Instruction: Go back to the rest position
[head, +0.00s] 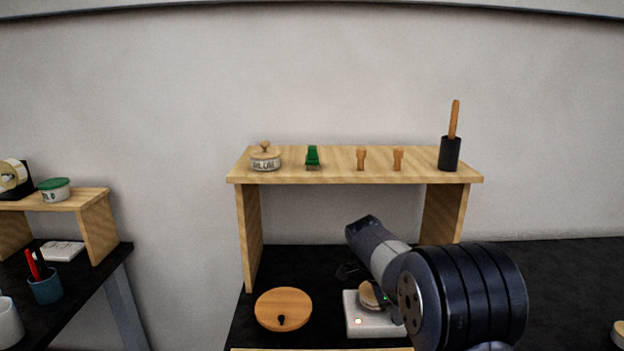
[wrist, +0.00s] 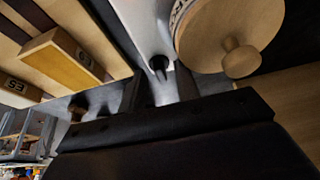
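In the head view my arm (head: 380,245) reaches down over the black counter on the right, in front of the wooden shelf. My gripper is mostly hidden there behind the arm. In the wrist view my gripper (wrist: 160,88) shows two dark fingers standing apart, with nothing clearly held between them. A small dark knob-like thing (wrist: 158,66) appears beyond the gap; I cannot tell what it belongs to. A round wooden lid with a knob (wrist: 232,32) is close by at the upper right of the wrist view.
The shelf (head: 335,163) above holds a lidded jar (head: 265,160), a green stapler-like thing (head: 312,157), two wooden pegs and a black holder (head: 449,155). Counter at right looks mostly clear.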

